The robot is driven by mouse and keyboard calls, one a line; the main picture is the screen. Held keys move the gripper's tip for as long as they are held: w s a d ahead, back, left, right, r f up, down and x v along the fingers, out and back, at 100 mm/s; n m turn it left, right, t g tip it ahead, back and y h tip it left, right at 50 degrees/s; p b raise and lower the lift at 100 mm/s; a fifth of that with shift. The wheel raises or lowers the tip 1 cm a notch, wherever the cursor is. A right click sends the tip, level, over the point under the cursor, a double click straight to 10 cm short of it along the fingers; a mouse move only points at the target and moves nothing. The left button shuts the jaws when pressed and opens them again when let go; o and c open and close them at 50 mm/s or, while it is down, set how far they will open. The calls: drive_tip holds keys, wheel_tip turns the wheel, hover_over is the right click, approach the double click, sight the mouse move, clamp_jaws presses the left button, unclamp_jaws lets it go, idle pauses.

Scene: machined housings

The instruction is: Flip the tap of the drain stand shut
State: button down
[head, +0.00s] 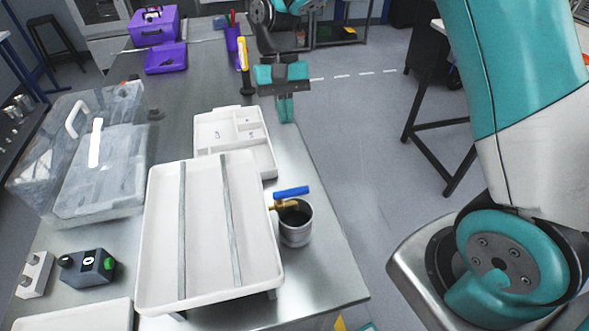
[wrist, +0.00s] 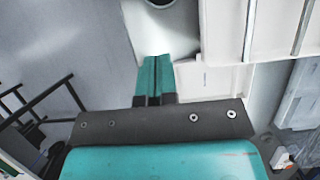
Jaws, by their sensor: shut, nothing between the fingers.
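The drain stand is a white tray (head: 207,250) with two grey rails, in the lower middle of the head view. Its brass tap (head: 283,205) sticks out from the right edge, with a blue lever (head: 292,192) lying roughly along the spout. A metal cup (head: 297,232) stands under the tap. My gripper (head: 286,110) is beyond the tap, above the bench's right edge, pointing down, fingers shut and empty. In the wrist view the teal fingers (wrist: 154,65) are together; the tray (wrist: 262,35) and part of the cup (wrist: 160,3) show, but the lever does not.
A white compartment tray (head: 235,138) lies behind the drain stand. A clear lidded box (head: 75,165) and a dark button box (head: 88,268) are left. A yellow-and-black tool (head: 243,65) stands near my gripper. Open floor lies right of the bench.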

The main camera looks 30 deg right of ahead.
sight(291, 195)
drive_tip(key=s+a+f+p, duration=0.1)
drive_tip(key=s+f+p, duration=0.3)
drive_tip(key=s+f, duration=0.3)
drive_tip(key=shift+a+p+x, duration=0.2)
drive_tip(key=shift+p+x, duration=0.2)
drive_tip(key=shift+x, duration=0.7)
drive_tip(key=shift+w, duration=0.1)
drive_tip(key=shift+m, duration=0.4)
